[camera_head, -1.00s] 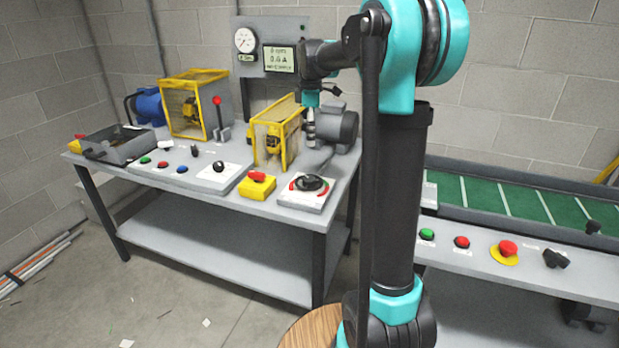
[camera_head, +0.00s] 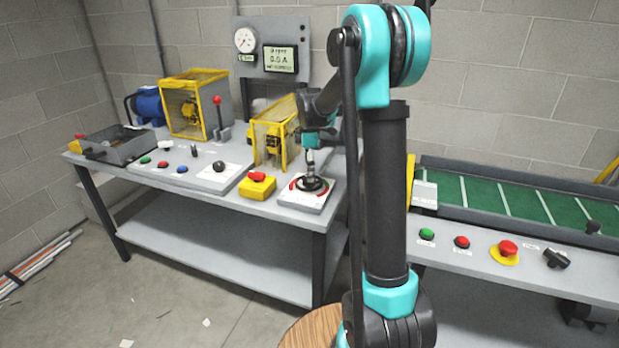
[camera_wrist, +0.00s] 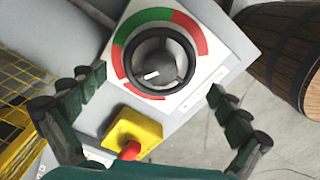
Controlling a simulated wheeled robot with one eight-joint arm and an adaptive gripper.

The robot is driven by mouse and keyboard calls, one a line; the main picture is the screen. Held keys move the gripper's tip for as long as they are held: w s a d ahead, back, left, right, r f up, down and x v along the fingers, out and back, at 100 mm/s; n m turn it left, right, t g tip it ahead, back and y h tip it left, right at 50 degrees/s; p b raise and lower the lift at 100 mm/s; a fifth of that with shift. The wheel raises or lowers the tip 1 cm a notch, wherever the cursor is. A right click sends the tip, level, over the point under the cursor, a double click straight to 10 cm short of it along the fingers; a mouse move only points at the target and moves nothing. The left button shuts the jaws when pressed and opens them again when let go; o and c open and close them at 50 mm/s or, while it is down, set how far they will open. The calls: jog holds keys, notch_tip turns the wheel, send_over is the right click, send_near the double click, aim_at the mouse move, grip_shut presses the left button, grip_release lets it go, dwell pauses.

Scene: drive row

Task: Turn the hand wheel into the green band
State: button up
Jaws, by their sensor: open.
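The hand wheel (camera_wrist: 158,62) is a black three-spoke wheel with a white pointer mark on a white square plate (camera_wrist: 205,72). In the wrist view a coloured ring surrounds it: a green band (camera_wrist: 140,17) at the upper left, red (camera_wrist: 190,32) on other parts. The white mark lies at the wheel's lower left, toward the red part, outside the green. The wheel also shows in the head view (camera_head: 311,186), partly hidden by my gripper (camera_head: 312,158). My gripper (camera_wrist: 158,92) is open above the wheel, its fingers apart on either side and apparently not touching it.
A yellow box with a red knob (camera_wrist: 133,140) stands beside the plate. A yellow mesh guard (camera_head: 273,135) is close behind my gripper. A gauge and display panel (camera_head: 272,48) is on the wall. A wooden barrel (camera_wrist: 290,55) stands past the bench edge.

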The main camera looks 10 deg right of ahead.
jog(key=shift+f, duration=1.5)
jog(key=shift+s, duration=0.1)
jog(key=c, duration=1.3)
